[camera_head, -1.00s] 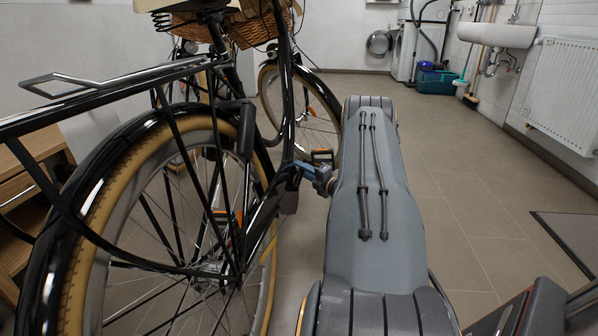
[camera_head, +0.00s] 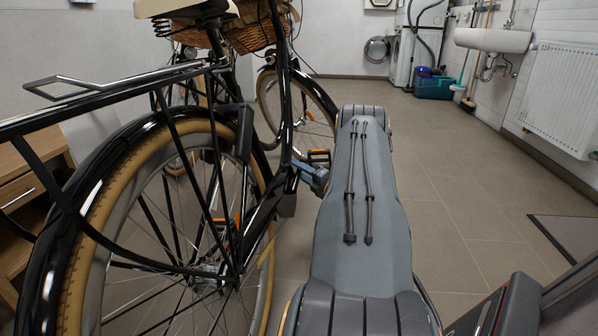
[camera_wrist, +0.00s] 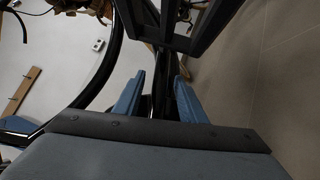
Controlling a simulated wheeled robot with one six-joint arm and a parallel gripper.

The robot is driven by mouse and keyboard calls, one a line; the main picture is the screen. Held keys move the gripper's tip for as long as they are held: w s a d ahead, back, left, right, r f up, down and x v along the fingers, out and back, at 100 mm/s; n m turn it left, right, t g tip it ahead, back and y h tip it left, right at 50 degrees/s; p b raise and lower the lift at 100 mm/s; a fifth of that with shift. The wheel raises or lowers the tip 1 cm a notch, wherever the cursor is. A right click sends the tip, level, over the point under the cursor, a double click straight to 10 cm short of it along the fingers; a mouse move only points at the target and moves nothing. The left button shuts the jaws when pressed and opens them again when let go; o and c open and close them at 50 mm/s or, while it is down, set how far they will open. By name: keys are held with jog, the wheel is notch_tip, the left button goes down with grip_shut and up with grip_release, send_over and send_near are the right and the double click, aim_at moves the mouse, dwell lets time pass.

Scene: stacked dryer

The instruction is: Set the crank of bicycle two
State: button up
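A black bicycle (camera_head: 110,150) with tan tyres fills the left of the head view, its rear wheel nearest me. A black pedal with orange reflectors (camera_head: 319,157) is just beyond my gripper (camera_head: 309,174), and another orange reflector shows lower, behind the rear spokes. My gripper is beside the bicycle's lower frame, mostly hidden by my arm. In the wrist view, the two blue fingers of my gripper (camera_wrist: 158,98) stand apart, with a dark bar between or just beyond them. I cannot tell if they touch it. A dark pedal-like frame (camera_wrist: 178,40) is above them. The crank arm is hard to make out.
A wicker basket (camera_head: 250,36) hangs high on the bicycle side. A wooden drawer unit (camera_head: 30,185) stands at the left.

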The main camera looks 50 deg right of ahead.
jog(key=s+p, duration=0.3)
jog(key=s, duration=0.4)
jog(key=shift+s+a+f, duration=0.15)
jog(key=shift+s+f, duration=0.15)
jog(key=shift+s, duration=0.05)
